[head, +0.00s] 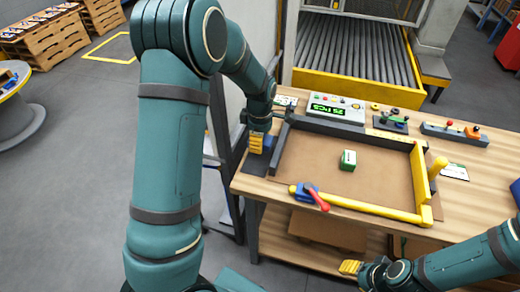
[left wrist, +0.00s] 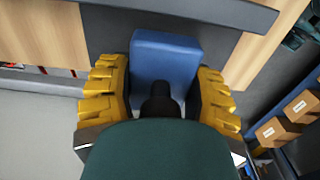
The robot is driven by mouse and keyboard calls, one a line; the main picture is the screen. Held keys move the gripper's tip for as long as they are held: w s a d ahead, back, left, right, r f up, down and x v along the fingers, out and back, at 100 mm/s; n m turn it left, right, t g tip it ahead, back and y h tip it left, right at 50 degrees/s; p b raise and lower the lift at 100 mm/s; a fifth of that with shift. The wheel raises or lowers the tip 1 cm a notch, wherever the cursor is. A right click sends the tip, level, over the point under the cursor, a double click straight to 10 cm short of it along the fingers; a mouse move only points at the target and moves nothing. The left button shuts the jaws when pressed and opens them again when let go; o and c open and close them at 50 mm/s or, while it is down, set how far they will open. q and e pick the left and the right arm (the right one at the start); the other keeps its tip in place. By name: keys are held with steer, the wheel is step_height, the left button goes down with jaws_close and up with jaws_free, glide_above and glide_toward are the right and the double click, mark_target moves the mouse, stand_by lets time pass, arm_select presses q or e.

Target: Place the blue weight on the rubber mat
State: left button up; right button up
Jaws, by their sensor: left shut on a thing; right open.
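The blue weight (left wrist: 166,58) is a blue block with a black knob, seen between the yellow fingers of my left gripper (left wrist: 160,95), which is shut on it. In the head view my left gripper (head: 258,143) is at the left side of the workbench, and a sliver of the weight (head: 268,144) shows beside its fingers. A dark grey patch, apparently the rubber mat (left wrist: 105,35), lies under the weight; whether they touch I cannot tell. My right gripper (head: 350,267) is empty and open, in front of the bench.
A brown board (head: 310,157) inside a grey and yellow frame fills the bench's middle. On it stands a green and white block (head: 348,160). A blue and red clamp (head: 312,195) sits at the front rail. A counter display (head: 336,107) stands at the back.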

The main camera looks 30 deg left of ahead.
arm_select(q)
steer(key=shift+f+b, duration=0.4)
steer(key=shift+f, duration=1.5)
steer(key=shift+f, duration=0.15)
steer(key=o, duration=1.3)
step_height(320, 180, up, 12)
steer(key=p, duration=0.3)
steer(key=shift+s, duration=0.1)
